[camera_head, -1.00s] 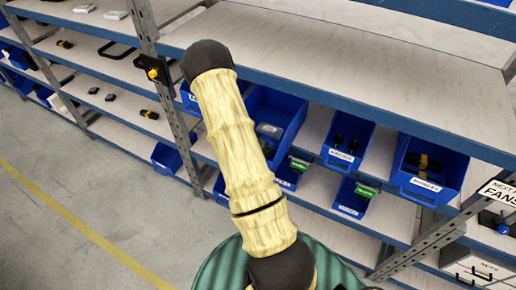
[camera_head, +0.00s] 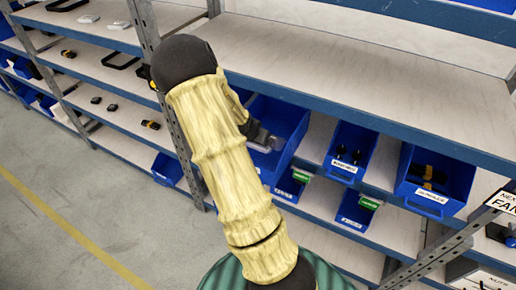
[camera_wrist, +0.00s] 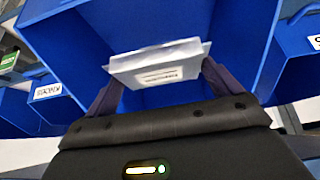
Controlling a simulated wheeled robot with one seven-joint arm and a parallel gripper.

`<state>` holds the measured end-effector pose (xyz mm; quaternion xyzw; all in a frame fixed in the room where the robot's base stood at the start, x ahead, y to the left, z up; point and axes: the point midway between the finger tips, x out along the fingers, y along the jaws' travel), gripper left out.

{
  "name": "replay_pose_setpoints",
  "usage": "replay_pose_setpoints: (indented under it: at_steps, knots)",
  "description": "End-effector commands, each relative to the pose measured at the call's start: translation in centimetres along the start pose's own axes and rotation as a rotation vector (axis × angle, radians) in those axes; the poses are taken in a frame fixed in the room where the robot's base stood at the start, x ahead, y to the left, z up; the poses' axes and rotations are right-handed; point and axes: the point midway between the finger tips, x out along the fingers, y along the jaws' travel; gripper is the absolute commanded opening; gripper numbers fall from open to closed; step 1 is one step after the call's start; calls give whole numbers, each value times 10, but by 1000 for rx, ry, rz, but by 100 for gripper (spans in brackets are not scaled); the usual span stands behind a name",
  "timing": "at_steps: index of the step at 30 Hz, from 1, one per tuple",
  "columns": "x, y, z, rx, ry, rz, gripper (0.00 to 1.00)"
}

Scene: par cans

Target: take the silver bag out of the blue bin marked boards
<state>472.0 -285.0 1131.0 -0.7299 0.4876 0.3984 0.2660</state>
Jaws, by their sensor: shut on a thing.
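The silver bag (camera_wrist: 157,66) with a pale label is between the two fingers of my gripper (camera_wrist: 163,72) in the wrist view. The fingers are shut on it at its two sides. It is in or just over the large blue bin (camera_wrist: 65,40), whose walls surround it in that view. In the head view the bag (camera_head: 266,139) shows as a small grey shape at the left of the bin (camera_head: 288,119), beside my dark gripper (camera_head: 249,126). My arm hides the bin's front label and part of its left side, so I cannot read its marking.
Other labelled blue bins stand to the right, one with small dark parts (camera_head: 349,153) and one with black and yellow items (camera_head: 436,180). A shelf board (camera_head: 370,85) runs above the bins. A metal upright (camera_head: 171,120) stands left of my arm.

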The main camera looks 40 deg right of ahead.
Motion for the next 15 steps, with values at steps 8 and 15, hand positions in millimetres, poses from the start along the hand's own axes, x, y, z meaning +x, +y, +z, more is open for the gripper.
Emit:
replay_pose_setpoints:
  at_steps: [8,15]
  knots:
    - [-7,0,-5,1,0,-1,66]
    - [-7,0,-4,0,0,-1,66]
